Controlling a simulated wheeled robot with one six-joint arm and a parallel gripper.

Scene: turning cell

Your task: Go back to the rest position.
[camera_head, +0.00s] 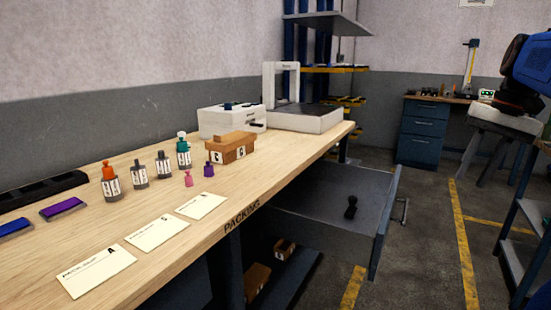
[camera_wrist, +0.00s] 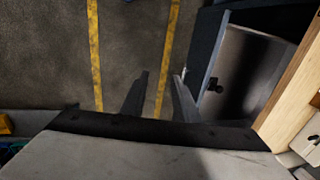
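My gripper (camera_wrist: 158,74) shows in the wrist view. Its two dark fingers stand apart with nothing between them, over the floor with yellow lines. The open drawer (camera_wrist: 247,62) of the packing bench is just to the right of the fingers in that view. A small black object (camera_wrist: 214,84) lies in the drawer. In the head view the drawer (camera_head: 322,208) is pulled out from under the bench, with the black object (camera_head: 351,207) inside. A blue and black part of my arm shows at the right edge there; my gripper is out of that view.
The wooden packing bench (camera_head: 227,212) holds several small bottles, three white cards, a cardboard box (camera_head: 231,147) and white machines. A blue drawer cabinet (camera_head: 422,130) stands at the back. A shelf rack (camera_head: 525,225) is at the right edge. Floor between is clear.

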